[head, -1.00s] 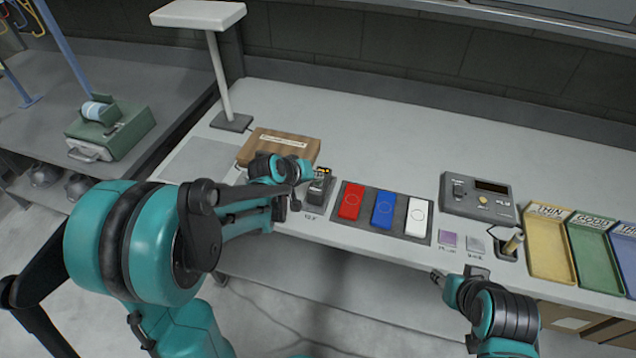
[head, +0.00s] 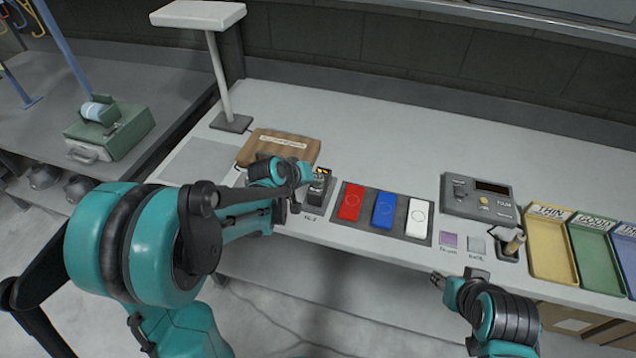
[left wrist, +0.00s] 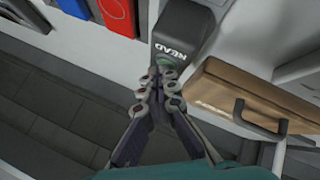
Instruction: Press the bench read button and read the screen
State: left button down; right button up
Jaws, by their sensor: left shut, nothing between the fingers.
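The bench reader (head: 317,192) is a small dark grey block on the front edge of the bench, with a small lit orange screen (head: 322,172) at its top. In the left wrist view the reader (left wrist: 186,28) has white lettering, apparently READ, upside down. My left gripper (left wrist: 157,74) is shut and empty, its tips at the lettered end of the reader. A bit of green shows by the tips; contact cannot be told. The button itself is mostly hidden, and the screen's text is too small to read. My right gripper (head: 438,279) hangs before the bench edge; its jaws are unclear.
A wooden box (head: 278,147) lies just behind my left gripper. Right of the reader, a dark tray (head: 425,236) holds red, blue and white pieces. A grey meter box (head: 478,199) and yellow (head: 550,245), green and blue trays stand further right.

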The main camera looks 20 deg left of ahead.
aim_at(316, 185)
pick_arm(q)
jog(key=shift+r, duration=0.15)
jog(key=shift+r+p, duration=0.65)
jog(key=shift+r, duration=0.1)
notch_tip(316, 185, up, 5)
jog(key=p, duration=0.4)
dwell(0.4)
jog(key=shift+s, duration=0.1)
dwell(0.4)
